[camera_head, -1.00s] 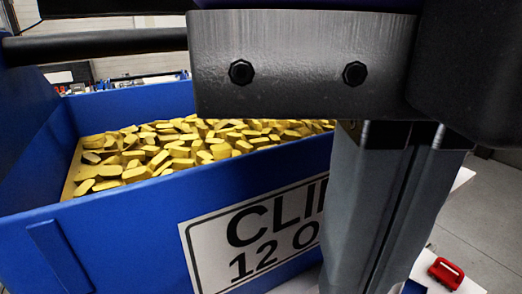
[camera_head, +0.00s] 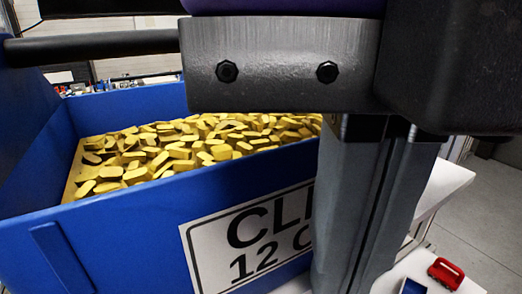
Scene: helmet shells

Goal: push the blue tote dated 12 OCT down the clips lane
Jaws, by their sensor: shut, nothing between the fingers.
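The blue tote (camera_head: 130,245) fills the left and middle of the head view. It stands upright and is full of yellow pieces (camera_head: 185,150). Its white front label (camera_head: 250,235) shows "CL" and "12" with part of the following letters. My gripper hides the label's right part, so the full date is not readable here. My gripper (camera_head: 345,275) points down in front of the tote's near wall, right of centre, with its grey fingers shut together and empty. Its fingertips run to the lower edge of the picture. I cannot tell whether the fingers touch the tote.
A white surface (camera_head: 445,183) shows behind my gripper at the right. A red object (camera_head: 446,273) and part of a small blue thing (camera_head: 411,287) lie at the lower right. Grey floor (camera_head: 490,215) is open at the far right. A lane is not recognisable.

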